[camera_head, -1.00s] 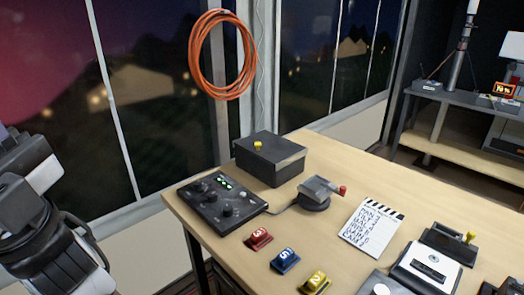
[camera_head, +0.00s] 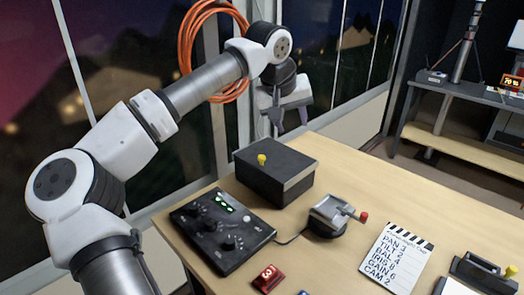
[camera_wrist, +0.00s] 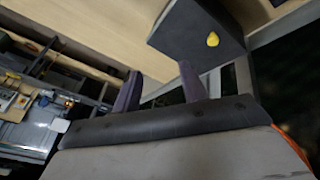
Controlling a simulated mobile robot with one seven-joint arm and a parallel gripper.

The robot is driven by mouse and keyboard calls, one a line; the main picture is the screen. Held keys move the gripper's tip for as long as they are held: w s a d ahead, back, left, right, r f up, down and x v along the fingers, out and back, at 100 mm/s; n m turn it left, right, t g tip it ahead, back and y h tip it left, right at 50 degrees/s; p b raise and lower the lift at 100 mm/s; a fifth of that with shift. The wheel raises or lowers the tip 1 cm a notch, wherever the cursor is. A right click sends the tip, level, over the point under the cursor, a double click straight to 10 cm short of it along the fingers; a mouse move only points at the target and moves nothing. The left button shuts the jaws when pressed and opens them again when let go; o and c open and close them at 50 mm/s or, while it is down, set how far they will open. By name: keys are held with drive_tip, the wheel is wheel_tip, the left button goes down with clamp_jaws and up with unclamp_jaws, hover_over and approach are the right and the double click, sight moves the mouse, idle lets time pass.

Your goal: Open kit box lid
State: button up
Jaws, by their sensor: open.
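The kit box (camera_head: 276,171) is a dark box with a closed lid and a small yellow knob (camera_head: 261,159) on top, at the back left of the wooden table. My gripper (camera_head: 291,125) is open and empty, pointing down above and behind the box in the head view, apart from it. In the wrist view the box (camera_wrist: 190,35) shows at the upper right with its yellow knob (camera_wrist: 213,39). The two fingers (camera_wrist: 155,90) stand apart below it with nothing between them.
A black control panel (camera_head: 222,230) sits in front of the box. An orange cable coil (camera_head: 186,50) hangs behind my arm. The table's right middle is clear.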

sight(262, 156)
drive_tip(key=w+a+f+y, duration=0.1)
drive_tip(key=w+a+y, duration=0.15)
drive_tip(key=a, duration=0.45)
drive_tip(key=shift+y, duration=0.35)
drive_tip(key=p+x, duration=0.1)
drive_tip(key=x, duration=0.3)
drive_tip(key=p+x, duration=0.1)
drive_tip(key=x, duration=0.4)
drive_tip(key=p+x, duration=0.1)
drive_tip(key=x, duration=0.3)
drive_tip(key=shift+s+d+f, duration=0.15)
drive_tip(key=shift+d+f, duration=0.1)
drive_tip(key=shift+f, duration=0.1)
clamp_jaws()
